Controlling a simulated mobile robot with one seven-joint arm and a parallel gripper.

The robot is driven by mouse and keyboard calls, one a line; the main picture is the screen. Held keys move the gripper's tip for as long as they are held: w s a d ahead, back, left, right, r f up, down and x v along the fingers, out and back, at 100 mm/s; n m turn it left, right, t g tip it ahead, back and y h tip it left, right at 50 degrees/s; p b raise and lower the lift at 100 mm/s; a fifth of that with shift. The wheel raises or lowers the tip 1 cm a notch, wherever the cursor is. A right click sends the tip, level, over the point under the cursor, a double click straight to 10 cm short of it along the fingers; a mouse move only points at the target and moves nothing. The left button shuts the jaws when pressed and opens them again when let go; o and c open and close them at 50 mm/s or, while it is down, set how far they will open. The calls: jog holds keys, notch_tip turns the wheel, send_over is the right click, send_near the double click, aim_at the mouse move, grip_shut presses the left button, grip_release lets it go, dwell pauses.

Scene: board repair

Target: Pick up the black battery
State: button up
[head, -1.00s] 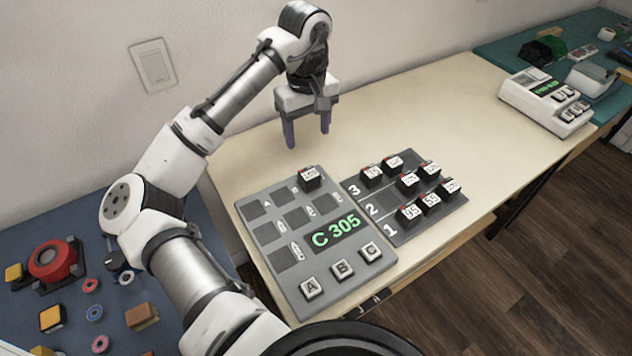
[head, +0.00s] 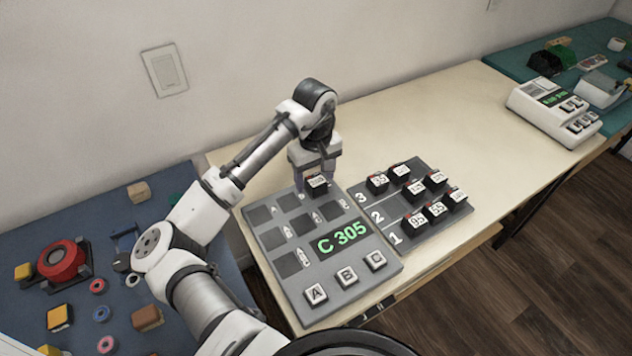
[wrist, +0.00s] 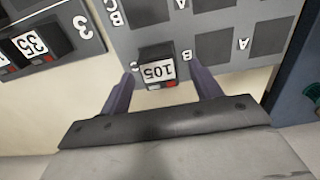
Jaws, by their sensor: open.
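A black battery (head: 316,183) with a white label sits in a slot at the far edge of the grey board (head: 376,292). In the wrist view the battery (wrist: 157,66) reads 105. My gripper (head: 315,178) is low over the far edge of the board, at this battery. In the wrist view my gripper (wrist: 163,84) is open, with one purple finger to each side of the battery and nothing held. I cannot tell whether the fingers touch it. The board's display reads C 305, above buttons A, B and C.
A second grey rack (head: 390,222) with rows 1, 2 and 3 holds several black labelled batteries. A white device (head: 556,110) stands at the back right. The pale table (head: 440,120) is clear behind the rack. A blue surface with small parts lies at the left.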

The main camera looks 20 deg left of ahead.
jog(key=shift+f, duration=0.85)
jog(key=c, duration=1.1)
jog(key=shift+r, duration=0.2)
